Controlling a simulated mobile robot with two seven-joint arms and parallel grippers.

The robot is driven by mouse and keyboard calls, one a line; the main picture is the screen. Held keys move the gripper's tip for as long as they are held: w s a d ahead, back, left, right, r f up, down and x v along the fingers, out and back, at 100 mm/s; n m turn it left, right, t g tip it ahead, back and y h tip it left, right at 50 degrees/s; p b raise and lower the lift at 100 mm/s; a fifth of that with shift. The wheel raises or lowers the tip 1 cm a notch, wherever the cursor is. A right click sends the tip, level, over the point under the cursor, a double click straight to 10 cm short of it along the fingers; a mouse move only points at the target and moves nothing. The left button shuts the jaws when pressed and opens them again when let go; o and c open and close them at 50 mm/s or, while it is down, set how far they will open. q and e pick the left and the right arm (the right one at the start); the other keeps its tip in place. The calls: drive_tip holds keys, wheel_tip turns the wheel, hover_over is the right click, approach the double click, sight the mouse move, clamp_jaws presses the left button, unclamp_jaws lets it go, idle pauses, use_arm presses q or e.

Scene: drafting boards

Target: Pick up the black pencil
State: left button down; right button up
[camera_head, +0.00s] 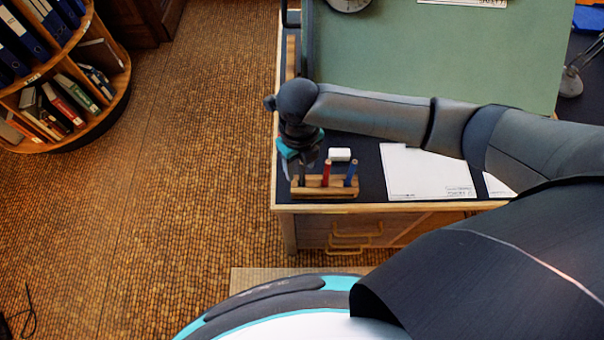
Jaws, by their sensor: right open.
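The black pencil (302,172) stands upright at the left end of a small wooden holder (325,193) near the front left corner of the desk. A red pencil (326,172) stands in the middle and a blue pencil (350,172) at the right end. My right gripper (300,162) points down at the black pencil's upper part. It is open; the arm and wrist above hide part of its fingers, and I cannot tell whether they touch the pencil. My left gripper is not in view.
A white eraser (340,154) lies just behind the holder. White paper sheets (420,175) lie to its right on the dark desk top. A green drafting board (430,50) fills the back. A round bookshelf (75,85) stands at the far left, with open floor between.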

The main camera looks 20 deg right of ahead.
sight(302, 174)
drive_tip(key=f, duration=0.4)
drive_tip(key=shift+d+f+b, duration=0.2)
drive_tip(key=shift+f+b, duration=0.15)
drive_tip(key=shift+b, duration=0.05)
clamp_jaws()
